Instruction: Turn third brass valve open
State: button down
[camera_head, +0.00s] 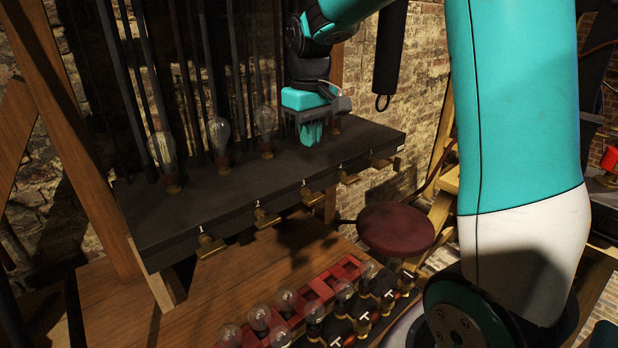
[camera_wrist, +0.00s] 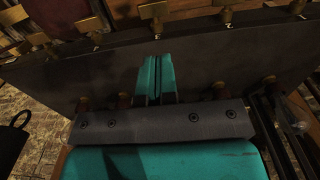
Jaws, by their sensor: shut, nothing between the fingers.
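Several brass valves line the front edge of a dark shelf (camera_head: 230,200). Counting from the left in the head view, the third brass valve (camera_head: 312,196) is near the middle of the row; in the wrist view it appears to be the valve (camera_wrist: 155,11) at the top centre. Whether it is open cannot be told. My gripper (camera_head: 311,137) is shut and empty, over the shelf top and behind the valve row. In the wrist view its teal fingers (camera_wrist: 155,65) lie together, apart from the third valve.
Glass bulbs (camera_head: 218,132) stand along the back of the shelf, close to my gripper. Dark rods (camera_head: 185,70) rise behind them. Below are a wooden bench (camera_head: 130,315), a red rack (camera_head: 320,288) with several bulbs, and a round dark red seat (camera_head: 396,228).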

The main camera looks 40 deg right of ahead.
aim_at(309, 198)
notch_tip(309, 198, down, 13)
jog(key=p, duration=0.3)
jog(key=shift+a+r, duration=0.1)
jog(key=shift+r, duration=0.05)
